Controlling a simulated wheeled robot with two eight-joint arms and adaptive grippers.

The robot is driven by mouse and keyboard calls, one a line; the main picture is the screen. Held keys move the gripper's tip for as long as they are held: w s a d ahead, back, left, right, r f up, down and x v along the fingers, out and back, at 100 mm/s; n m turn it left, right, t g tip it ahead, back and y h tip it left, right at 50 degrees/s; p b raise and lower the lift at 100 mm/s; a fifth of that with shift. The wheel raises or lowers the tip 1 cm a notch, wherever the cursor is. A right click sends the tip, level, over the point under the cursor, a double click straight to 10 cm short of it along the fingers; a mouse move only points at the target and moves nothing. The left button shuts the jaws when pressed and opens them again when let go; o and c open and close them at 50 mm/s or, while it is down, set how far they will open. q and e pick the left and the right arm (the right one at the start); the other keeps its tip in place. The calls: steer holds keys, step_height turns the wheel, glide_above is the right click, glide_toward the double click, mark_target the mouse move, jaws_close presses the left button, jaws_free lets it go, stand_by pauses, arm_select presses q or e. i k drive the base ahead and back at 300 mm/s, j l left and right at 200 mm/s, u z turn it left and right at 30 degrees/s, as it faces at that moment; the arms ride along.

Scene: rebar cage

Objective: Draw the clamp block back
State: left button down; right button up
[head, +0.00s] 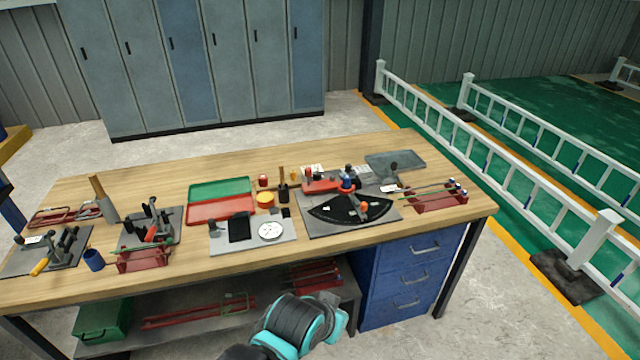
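A grey bending fixture (380,212) with a black fan-shaped plate (335,209) lies on the right half of the workbench. A red block (322,186), a blue knob (347,184) and a small orange-red piece (363,207) sit on or beside it. A dark plate with black clamps and a red handle (151,233) stands left of centre. Another dark plate with clamps and a yellow handle (40,266) is at the far left. I cannot tell which part is the clamp block. Neither gripper shows; only a teal and black part of my arm is at the bottom.
The wooden workbench (350,152) also holds green (220,188) and red (205,210) trays, a plate with a white dial (271,230), and a red rack with rods (438,199). Blue drawers (410,275) stand beneath. White railings (520,150) run at right.

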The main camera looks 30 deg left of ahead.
mark_target(348, 166)
steer(key=i+j, duration=0.25)
steer(key=i, duration=0.2)
steer(key=i+j+z, duration=0.15)
steer(key=i, duration=0.35)
steer(key=j, duration=0.15)
